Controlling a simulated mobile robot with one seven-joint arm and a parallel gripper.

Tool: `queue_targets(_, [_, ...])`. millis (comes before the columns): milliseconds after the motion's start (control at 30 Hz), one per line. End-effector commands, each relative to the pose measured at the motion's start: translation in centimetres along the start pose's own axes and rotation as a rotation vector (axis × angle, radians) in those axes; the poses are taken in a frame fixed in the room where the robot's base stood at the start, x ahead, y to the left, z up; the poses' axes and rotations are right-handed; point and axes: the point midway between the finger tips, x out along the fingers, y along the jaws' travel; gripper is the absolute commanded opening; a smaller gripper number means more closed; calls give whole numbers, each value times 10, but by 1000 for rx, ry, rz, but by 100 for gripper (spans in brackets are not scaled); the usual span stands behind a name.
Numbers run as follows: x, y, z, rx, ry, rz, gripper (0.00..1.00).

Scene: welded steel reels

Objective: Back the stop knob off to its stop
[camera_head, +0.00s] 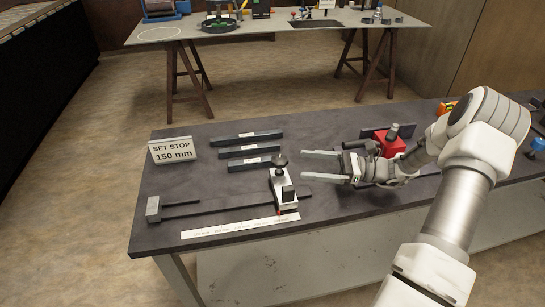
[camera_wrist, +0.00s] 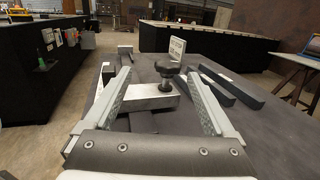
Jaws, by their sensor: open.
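The stop knob (camera_head: 281,161) is a dark knob on top of the pale stop block (camera_head: 283,190), which sits on a dark rail (camera_head: 236,206) along the bench's front. In the wrist view the knob (camera_wrist: 167,68) stands on its stem above the block (camera_wrist: 150,97), ahead of my gripper and between the lines of its fingers. My gripper (camera_head: 322,167) is open and empty, to the right of the knob and apart from it. Its two fingers also show in the wrist view (camera_wrist: 161,95), pointing toward the block.
A white scale strip (camera_head: 240,227) lies before the rail. A square end block (camera_head: 153,208) is at the rail's left. A "SET STOP 150 mm" sign (camera_head: 172,150) and several dark bars (camera_head: 248,151) lie behind. A red item (camera_head: 390,143) stands beyond my gripper.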

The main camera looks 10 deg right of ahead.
Motion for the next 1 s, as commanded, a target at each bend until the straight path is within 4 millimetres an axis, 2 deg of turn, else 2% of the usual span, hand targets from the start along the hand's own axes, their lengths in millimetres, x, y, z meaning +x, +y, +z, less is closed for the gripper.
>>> queue_targets(33, [-10, 8, 1, 2, 3, -67, 90])
queue_targets(200, [-36, 24, 2, -3, 21, -257, 90])
queue_targets(333, [-46, 31, 2, -4, 34, -336, 90])
queue_targets(467, [-44, 31, 2, -5, 37, -359, 90])
queue_targets(667, [-16, 21, 1, -5, 36, -354, 90])
queue_targets(1000, [54, -5, -2, -6, 37, -352, 90])
